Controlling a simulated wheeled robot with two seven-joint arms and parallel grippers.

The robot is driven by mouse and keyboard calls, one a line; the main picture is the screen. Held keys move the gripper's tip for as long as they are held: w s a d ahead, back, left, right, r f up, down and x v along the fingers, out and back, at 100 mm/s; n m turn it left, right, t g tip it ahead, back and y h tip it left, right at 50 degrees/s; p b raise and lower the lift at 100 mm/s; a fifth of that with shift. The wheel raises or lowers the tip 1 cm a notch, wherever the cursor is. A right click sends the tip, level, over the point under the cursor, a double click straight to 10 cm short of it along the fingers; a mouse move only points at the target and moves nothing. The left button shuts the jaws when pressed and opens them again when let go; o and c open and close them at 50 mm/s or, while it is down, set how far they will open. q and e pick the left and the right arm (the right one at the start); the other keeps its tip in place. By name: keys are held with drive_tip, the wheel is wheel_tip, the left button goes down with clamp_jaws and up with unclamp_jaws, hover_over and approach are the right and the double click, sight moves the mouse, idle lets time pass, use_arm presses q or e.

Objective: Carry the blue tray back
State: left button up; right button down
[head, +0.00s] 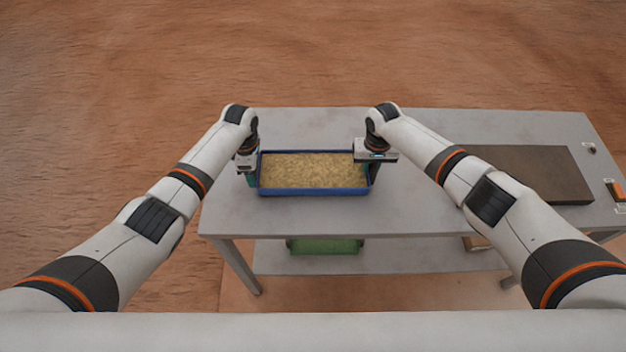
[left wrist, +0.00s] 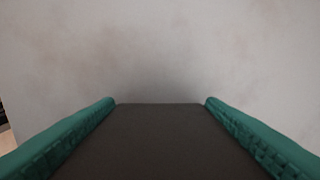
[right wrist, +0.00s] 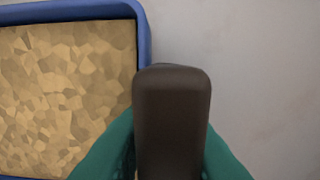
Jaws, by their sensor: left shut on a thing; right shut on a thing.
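The blue tray (head: 315,192) is over the near left part of the grey table, filled with a tan, crumbly-looking material (head: 313,170). I cannot tell whether it touches the tabletop. My right gripper (head: 374,171) is at the tray's right side. In the right wrist view its teal fingers are shut on a dark handle (right wrist: 172,100) beside the blue rim (right wrist: 144,40). My left gripper (head: 247,173) is at the tray's left side. In the left wrist view its teal fingers are on both sides of a dark piece (left wrist: 160,145), which looks like the other handle.
The grey table (head: 300,222) has a lower shelf with a green tray (head: 325,246). A dark brown flat block (head: 540,175) lies on the table's right part, partly behind my right arm. Small orange and dark items (head: 615,190) are at the right edge. The tabletop beyond the tray is clear.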

use_arm(q)
drive_tip(key=shift+f, duration=0.4)
use_arm(e)
drive_tip(key=shift+d+f, duration=0.15)
drive_tip(key=shift+f, duration=0.25)
use_arm(q)
drive_tip(key=o, duration=1.5)
drive_tip(key=shift+s, duration=0.1)
use_arm(e)
drive_tip(key=c, duration=1.6)
unclamp_jaws()
drive_tip(key=shift+c, duration=0.2)
use_arm(q)
drive_tip(key=o, duration=0.3)
drive_tip(key=shift+r, duration=0.15)
use_arm(e)
drive_tip(key=o, duration=0.3)
drive_tip(key=shift+s+r, duration=0.1)
drive_tip(key=shift+r, duration=0.05)
use_arm(q)
drive_tip(key=shift+o, duration=0.2)
wheel_tip(320, 180, up, 12)
drive_tip(key=shift+f, duration=0.15)
use_arm(e)
drive_tip(key=shift+r, duration=0.2)
wheel_tip(320, 180, up, 12)
drive_tip(key=shift+f, duration=0.25)
